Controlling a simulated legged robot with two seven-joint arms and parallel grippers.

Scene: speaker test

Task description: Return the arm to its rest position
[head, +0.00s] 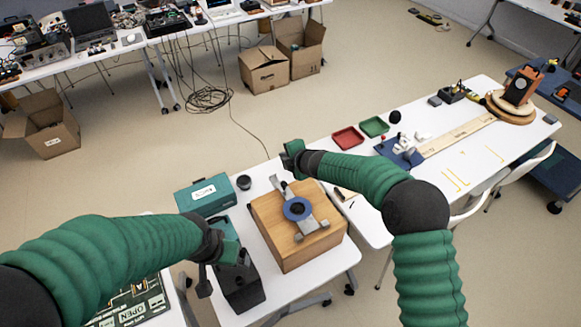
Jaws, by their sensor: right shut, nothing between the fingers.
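My right arm (352,172), in a green sleeve, comes in from the lower right and reaches over the far side of a wooden speaker box (275,240). Its gripper (288,166) is at the arm's tip, near the far edge of the box; it is shut and empty. My left arm (110,260) comes in from the left. Its gripper (206,284) points down beside a dark box-shaped device (242,290), and its fingers are too unclear to tell open from shut. The speaker box has a blue ring (297,209) and a grey bracket on top.
A teal case (205,196) and a small black cylinder (243,182) stand behind the device. A long white table (470,150) to the right holds red (348,138) and green (375,126) trays and an orange-black device (520,88) on round wooden discs. Cardboard boxes stand on the floor behind.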

